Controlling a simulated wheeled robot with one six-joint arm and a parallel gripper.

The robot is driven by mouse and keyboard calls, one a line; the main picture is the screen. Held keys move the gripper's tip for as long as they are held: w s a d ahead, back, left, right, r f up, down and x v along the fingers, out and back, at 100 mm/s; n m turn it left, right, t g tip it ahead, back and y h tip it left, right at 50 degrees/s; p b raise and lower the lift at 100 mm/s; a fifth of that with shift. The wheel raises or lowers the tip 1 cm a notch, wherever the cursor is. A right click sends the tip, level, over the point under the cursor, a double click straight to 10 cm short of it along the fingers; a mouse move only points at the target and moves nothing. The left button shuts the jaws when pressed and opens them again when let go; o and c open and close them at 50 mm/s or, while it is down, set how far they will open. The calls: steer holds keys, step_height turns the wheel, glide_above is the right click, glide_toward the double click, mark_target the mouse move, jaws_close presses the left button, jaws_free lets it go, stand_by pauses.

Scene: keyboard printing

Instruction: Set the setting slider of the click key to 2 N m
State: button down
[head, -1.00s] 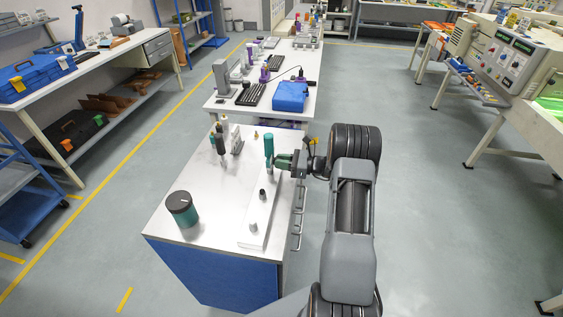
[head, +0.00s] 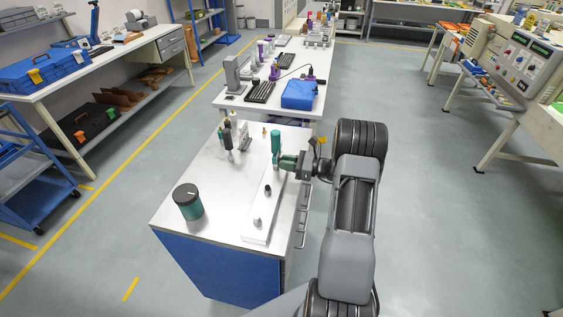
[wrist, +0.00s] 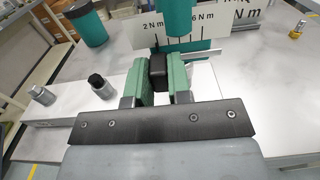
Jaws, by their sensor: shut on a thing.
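The click key is a teal upright cylinder (head: 276,143) on the near workbench; its teal body also shows at the top of the wrist view (wrist: 178,18). A white scale plate (wrist: 232,42) beside it carries marks labelled 2 N m at left and 6 N m at right. The setting slider's black knob (wrist: 158,70) sits below the left part of the scale, close to the 2 N m end; its exact mark is hard to read. My gripper (wrist: 157,76) has green fingers shut on the knob from both sides. In the head view my gripper (head: 287,162) reaches the key from the right.
A white strip (head: 257,225) on the bench carries a dark fitting (head: 268,190) and a silver one (head: 257,222). A teal jar with a black lid (head: 188,202) stands at left. Several upright tools (head: 228,138) stand behind. A brass piece (wrist: 298,29) lies at right.

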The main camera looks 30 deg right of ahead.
steer(key=shift+s+a, duration=0.1)
steer(key=c, duration=1)
jaws_free()
steer(key=shift+c, duration=0.2)
steer(key=b+v, duration=0.3)
steer(key=v, duration=1.1)
